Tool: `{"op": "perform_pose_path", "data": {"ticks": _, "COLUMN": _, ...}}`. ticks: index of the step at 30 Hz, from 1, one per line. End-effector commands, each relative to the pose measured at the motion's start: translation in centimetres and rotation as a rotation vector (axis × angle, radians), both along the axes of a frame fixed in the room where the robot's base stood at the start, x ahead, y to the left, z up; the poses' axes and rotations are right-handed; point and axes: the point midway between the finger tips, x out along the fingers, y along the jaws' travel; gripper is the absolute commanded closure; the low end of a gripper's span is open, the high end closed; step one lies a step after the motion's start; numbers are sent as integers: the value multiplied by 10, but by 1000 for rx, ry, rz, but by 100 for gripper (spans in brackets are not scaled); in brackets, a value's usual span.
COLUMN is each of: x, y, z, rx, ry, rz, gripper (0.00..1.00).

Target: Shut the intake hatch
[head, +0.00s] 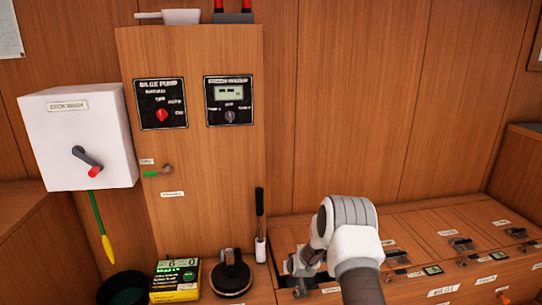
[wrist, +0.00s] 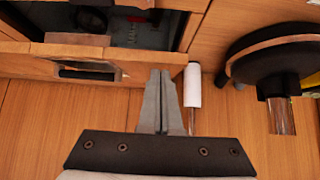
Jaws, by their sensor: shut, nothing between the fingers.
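My gripper (wrist: 160,74) points at the wooden bench, its two grey fingers together and empty. It also shows in the head view (head: 301,272), at the left end of the bench beside the round black fitting. In the wrist view, a dark open compartment (wrist: 150,32) lies beyond the fingertips, with pipework and a small label inside. I take this to be the intake hatch opening. The fingertips are close to this edge; contact cannot be told. My arm hides much of this area in the head view, and no raised lid is clear.
Shut lids with latches (head: 462,243) run along the bench to the right. A wooden panel (head: 195,215) with switches stands behind. A white box (head: 80,135) hangs left.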

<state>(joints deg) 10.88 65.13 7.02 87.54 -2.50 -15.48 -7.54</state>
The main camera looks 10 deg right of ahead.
Motion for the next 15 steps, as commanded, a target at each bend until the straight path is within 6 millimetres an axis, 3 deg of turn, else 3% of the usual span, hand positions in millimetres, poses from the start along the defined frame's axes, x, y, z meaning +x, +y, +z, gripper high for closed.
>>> {"op": "perform_pose_path", "data": {"ticks": 1, "x": -6, "y": 0, "z": -13, "rx": 1, "ry": -18, "rz": -1, "gripper": 100}}
{"op": "perform_pose_path", "data": {"ticks": 6, "x": -16, "y": 0, "z": -37, "rx": 0, "ry": -87, "rz": -1, "gripper": 100}}
{"op": "perform_pose_path", "data": {"ticks": 15, "x": -23, "y": 0, "z": -63, "rx": -1, "ry": -168, "rz": 0, "gripper": 100}}
